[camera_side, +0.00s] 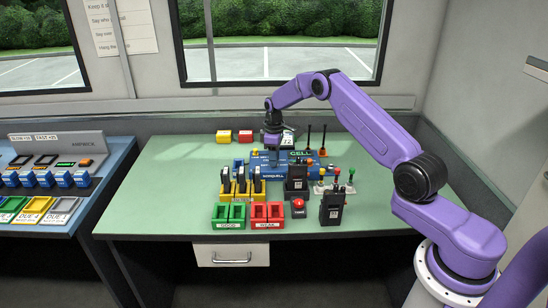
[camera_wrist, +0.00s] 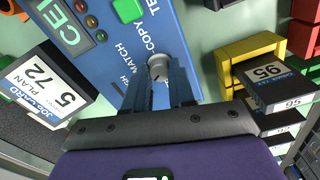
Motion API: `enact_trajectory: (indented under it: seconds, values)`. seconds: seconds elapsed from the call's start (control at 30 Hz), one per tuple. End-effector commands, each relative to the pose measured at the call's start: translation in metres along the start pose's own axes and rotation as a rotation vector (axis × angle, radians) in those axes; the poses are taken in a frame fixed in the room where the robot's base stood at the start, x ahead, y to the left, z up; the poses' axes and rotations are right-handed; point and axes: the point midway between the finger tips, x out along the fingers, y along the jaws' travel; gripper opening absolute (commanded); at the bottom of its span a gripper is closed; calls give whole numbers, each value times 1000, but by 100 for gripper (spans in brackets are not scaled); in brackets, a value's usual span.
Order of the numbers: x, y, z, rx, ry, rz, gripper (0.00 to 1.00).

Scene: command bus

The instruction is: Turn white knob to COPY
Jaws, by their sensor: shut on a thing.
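The white knob (camera_wrist: 157,66) sits on the blue panel (camera_wrist: 186,62) in the wrist view, near printed labels that include MATCH and COPY (camera_wrist: 151,37). My gripper (camera_wrist: 158,78) has its two dark fingers around the knob and is shut on it. The fingers cover part of the knob and some of the lettering. I cannot tell for certain which label the knob's mark points at. In the side view my gripper (camera_side: 272,148) is low over the blue panel (camera_side: 290,171), and the knob is hidden there.
A green button (camera_wrist: 128,10) and small indicator lamps are on the panel. Yellow holders with black numbered devices (camera_wrist: 275,85) stand close on the right.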

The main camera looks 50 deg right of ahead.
Motion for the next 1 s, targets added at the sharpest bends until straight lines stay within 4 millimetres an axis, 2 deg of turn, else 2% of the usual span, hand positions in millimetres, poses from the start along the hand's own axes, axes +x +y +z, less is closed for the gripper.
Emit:
enact_trajectory:
  seconds: [1.0]
  values:
    - [0,0,1,965,-2,0,0]
